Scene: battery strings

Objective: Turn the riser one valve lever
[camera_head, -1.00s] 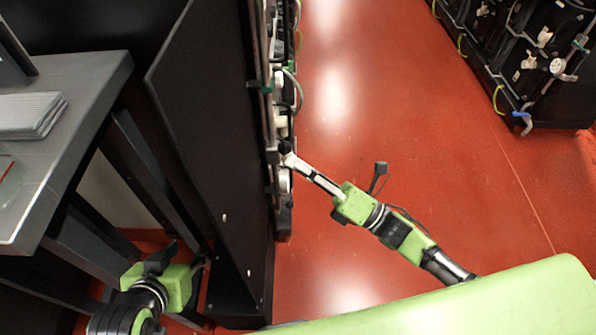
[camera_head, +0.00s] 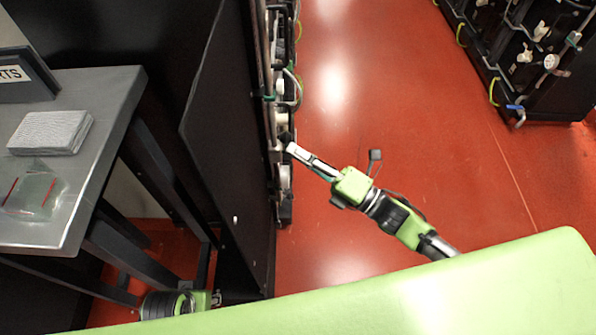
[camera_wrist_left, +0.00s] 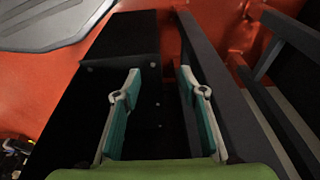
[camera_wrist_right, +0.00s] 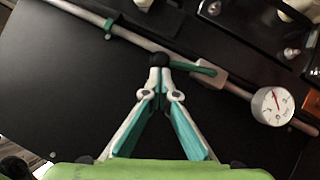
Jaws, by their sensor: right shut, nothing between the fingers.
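In the right wrist view, a short green lever (camera_wrist_right: 196,69) sits at a light grey valve body (camera_wrist_right: 208,76) on a grey pipe. My right gripper (camera_wrist_right: 160,66) is shut and empty, its tips at a dark round knob at the lever's left end; I cannot tell whether they touch. In the head view, the right gripper (camera_head: 291,149) is beside the rack front (camera_head: 272,120), and this lever cannot be made out. My left gripper (camera_wrist_left: 157,85) is open and empty in the left wrist view, low beside a dark cabinet; it shows partly in the head view (camera_head: 214,298).
A pressure gauge (camera_wrist_right: 272,105) sits right of the valve body, and a green clamp (camera_wrist_right: 110,25) holds the pipe at upper left. A grey table (camera_head: 105,120) stands left of the dark panel (camera_head: 225,130). The red floor (camera_head: 420,140) is open toward another rack (camera_head: 555,70).

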